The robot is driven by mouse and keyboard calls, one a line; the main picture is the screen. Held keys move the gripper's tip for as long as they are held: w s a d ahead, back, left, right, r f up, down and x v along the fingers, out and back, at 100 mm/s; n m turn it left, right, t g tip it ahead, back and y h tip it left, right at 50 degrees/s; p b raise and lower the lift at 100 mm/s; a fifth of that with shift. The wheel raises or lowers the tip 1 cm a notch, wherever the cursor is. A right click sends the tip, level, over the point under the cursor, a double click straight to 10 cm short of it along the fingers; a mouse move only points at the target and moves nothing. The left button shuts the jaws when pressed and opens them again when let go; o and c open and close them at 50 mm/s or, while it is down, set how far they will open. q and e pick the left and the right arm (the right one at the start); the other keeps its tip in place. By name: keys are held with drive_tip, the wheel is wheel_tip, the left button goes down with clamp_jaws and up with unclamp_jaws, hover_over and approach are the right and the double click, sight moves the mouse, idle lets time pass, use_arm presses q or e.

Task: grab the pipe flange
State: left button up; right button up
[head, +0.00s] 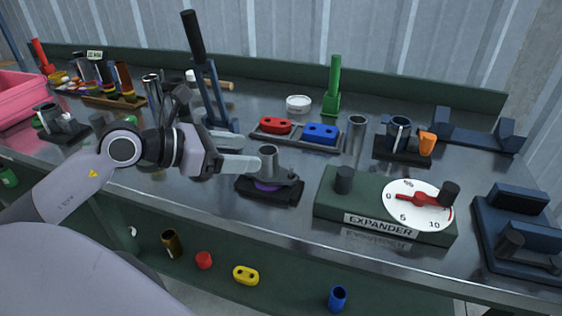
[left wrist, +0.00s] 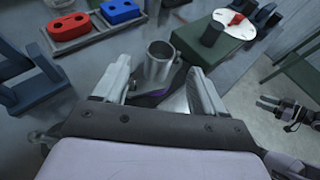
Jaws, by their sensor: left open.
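The pipe flange (head: 268,160) is a grey metal piece with a short upright tube on a flat flange. It stands on a black base with a purple part (head: 267,186) beneath, near the bench's front edge. My left gripper (head: 248,152) is open and reaches in from the left, its fingers at the tube. In the left wrist view, the open tube mouth (left wrist: 160,50) shows ahead between the two spread fingers (left wrist: 160,82). The fingers hide part of the flange, and contact cannot be told. A small dark gripper, seemingly my right (left wrist: 283,112), shows at the right edge there.
The green expander box (head: 340,205) with its dial stands just right of the flange. A tray with red and blue pieces (head: 298,132) lies behind it. A dark blue lever stand (head: 212,95) rises behind my left gripper. A shelf below holds small loose parts.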

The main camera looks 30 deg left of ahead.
sight(259, 155)
use_arm(q)
drive_tip(key=shift+x, duration=0.8)
drive_tip(key=shift+p+x, duration=0.55)
drive_tip(key=shift+x, duration=1.25)
drive_tip(key=shift+w+d+f, duration=0.3)
drive_tip(key=shift+w+f, duration=0.25)
use_arm(e)
drive_tip(key=shift+s+r, duration=0.2)
drive_tip(key=shift+s, duration=0.1)
use_arm(q)
drive_tip(key=c, duration=1.2)
use_arm(e)
drive_tip(key=shift+r, duration=0.15)
use_arm(q)
drive_tip(key=shift+r, duration=0.1)
use_arm(e)
drive_tip(key=shift+w, duration=0.1)
use_arm(q)
wheel_tip(259, 155, up, 20)
drive_tip(key=p, duration=0.1)
drive_tip(key=shift+p, duration=0.35)
use_arm(e)
drive_tip(key=shift+r, duration=0.6)
